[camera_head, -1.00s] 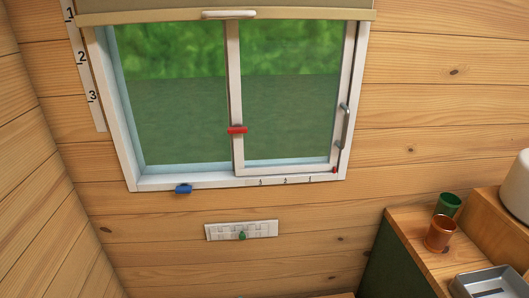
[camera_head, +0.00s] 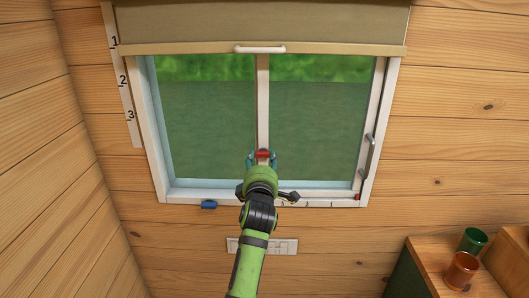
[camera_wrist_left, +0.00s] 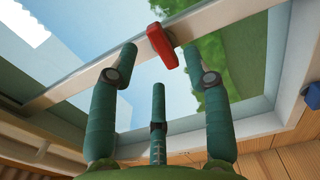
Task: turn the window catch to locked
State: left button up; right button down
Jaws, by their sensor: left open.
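The red window catch (camera_head: 263,154) lies crosswise on the window's white middle upright in the head view. It also shows in the left wrist view (camera_wrist_left: 162,46), slanting across the pale bar. My left gripper (camera_head: 262,162) is raised in front of the window, with its fingertips around the catch in the head view. In the left wrist view my left gripper (camera_wrist_left: 159,50) is open, and the catch appears between and just beyond the fingertips. Whether any finger touches the catch cannot be told. My right gripper is not in view.
A blind with a white handle (camera_head: 260,49) hangs above. A blue piece (camera_head: 209,204) sits at the lower frame, and a grey pull handle (camera_head: 370,155) on the right side. A wall plate (camera_head: 287,246) is partly behind my arm. Green (camera_head: 472,240) and brown (camera_head: 461,270) cups stand lower right.

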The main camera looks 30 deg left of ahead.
aim_at(263, 154)
pick_arm(q)
jog(key=shift+p+x, duration=0.35)
jog(key=shift+x, duration=0.7)
jog(key=shift+w+a, duration=0.2)
jog(key=shift+w, duration=0.2)
grip_shut()
